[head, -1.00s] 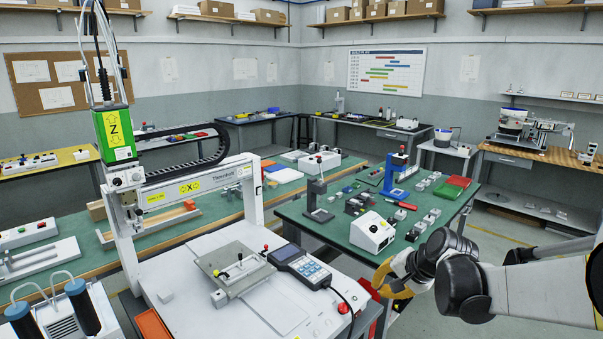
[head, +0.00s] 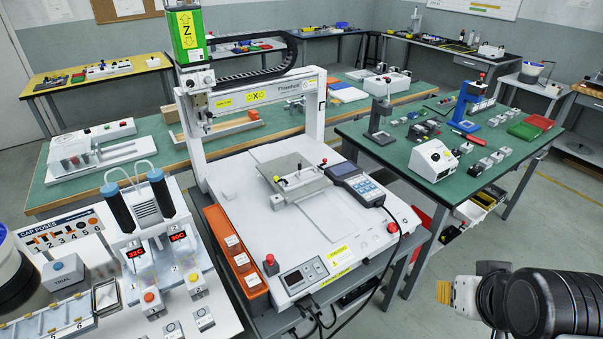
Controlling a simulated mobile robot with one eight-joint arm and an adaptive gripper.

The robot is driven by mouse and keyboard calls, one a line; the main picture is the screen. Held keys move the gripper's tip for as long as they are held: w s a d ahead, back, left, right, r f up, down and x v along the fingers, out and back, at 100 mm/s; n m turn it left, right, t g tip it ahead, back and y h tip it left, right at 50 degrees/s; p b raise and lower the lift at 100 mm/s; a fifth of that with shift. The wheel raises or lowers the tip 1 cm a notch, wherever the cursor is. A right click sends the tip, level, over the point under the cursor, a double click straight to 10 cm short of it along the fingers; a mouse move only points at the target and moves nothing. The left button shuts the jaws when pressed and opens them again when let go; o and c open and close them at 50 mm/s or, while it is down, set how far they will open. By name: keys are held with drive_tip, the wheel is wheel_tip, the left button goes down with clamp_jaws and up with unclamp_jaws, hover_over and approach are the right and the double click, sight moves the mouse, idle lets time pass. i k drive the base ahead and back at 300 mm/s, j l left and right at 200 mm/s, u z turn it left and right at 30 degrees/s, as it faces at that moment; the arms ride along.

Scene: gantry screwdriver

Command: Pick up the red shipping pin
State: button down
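The white gantry screwdriver machine (head: 265,182) stands in the middle of the head view, with a green Z-axis unit (head: 187,38) at its upper left. A metal fixture plate (head: 291,178) lies on its bed. A small red-topped piece (head: 324,162) shows at the plate's back right; I cannot tell for sure whether it is the red shipping pin. My gripper (head: 443,292) is at the lower right, over the floor and well apart from the machine. Only its yellowish end shows, side-on, so I cannot tell whether it is open; nothing held is visible.
A handheld pendant (head: 356,184) lies right of the plate, with its cable over the machine's edge. An orange tray (head: 224,238) is attached along the left side. Red buttons (head: 391,228) stand on the front corners. A green-topped bench (head: 385,148) is behind right.

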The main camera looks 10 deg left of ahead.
sight(270, 258)
drive_tip(key=u, duration=1.2)
